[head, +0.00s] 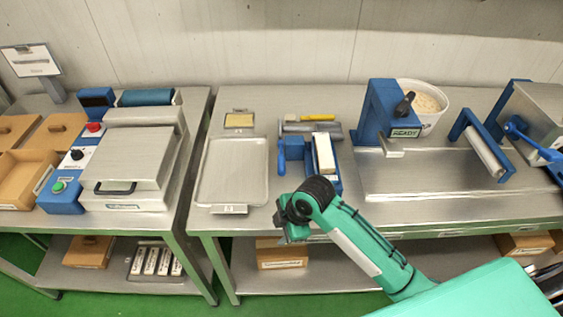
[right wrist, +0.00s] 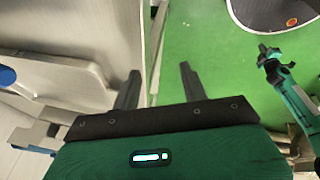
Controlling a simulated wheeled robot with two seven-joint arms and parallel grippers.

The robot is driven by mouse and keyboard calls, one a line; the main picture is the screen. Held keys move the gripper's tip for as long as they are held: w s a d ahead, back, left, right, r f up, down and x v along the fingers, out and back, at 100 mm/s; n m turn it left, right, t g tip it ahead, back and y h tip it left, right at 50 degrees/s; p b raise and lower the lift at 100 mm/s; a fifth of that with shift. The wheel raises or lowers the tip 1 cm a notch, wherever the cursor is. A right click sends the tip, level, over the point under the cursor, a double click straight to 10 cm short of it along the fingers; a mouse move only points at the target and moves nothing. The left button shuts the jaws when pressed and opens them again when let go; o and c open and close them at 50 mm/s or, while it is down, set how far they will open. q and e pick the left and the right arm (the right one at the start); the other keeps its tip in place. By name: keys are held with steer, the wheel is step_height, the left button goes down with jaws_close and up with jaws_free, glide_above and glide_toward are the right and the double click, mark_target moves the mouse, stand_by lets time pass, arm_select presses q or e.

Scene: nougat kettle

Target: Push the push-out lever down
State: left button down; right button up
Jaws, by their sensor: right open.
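A blue fixture (head: 320,150) holding an upright pale bar (head: 324,154) stands on the middle bench. A blue handle (head: 281,157) rises at its left side and looks like the push-out lever. My right gripper (head: 288,232) is at the bench's front edge, below and in front of the handle, apart from it. Its fingers are mostly hidden in the head view. In the right wrist view my right gripper (right wrist: 160,72) is open and empty, above the bench edge and floor. My left gripper (right wrist: 268,55) shows small in that view; its jaws are unclear.
A metal tray (head: 233,172) lies left of the fixture. A yellow item (head: 317,117) and a grey roller lie behind it. A blue READY machine (head: 384,115) and white bowl (head: 421,101) stand to the right. A lower shelf (head: 330,267) holds boxes.

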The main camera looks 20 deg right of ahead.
steer(key=w+d+r+n+g, duration=0.1)
steer(key=w+d+r+n, duration=0.1)
steer(key=w+r+n, duration=0.75)
steer(key=n+h, duration=0.1)
steer(key=n, duration=0.4)
glide_toward(283, 163)
steer(key=shift+g, duration=0.4)
steer(key=p+x, duration=0.1)
steer(key=x, duration=0.1)
steer(key=p+x, duration=0.1)
steer(key=x, duration=0.2)
steer(key=p+x, duration=0.2)
steer(key=shift+w+a+f, duration=0.25)
steer(key=shift+a+f, duration=0.05)
steer(key=shift+f, duration=0.05)
steer(key=shift+a+f+h, duration=0.1)
steer(key=shift+f+h, duration=0.2)
steer(key=shift+f, duration=0.45)
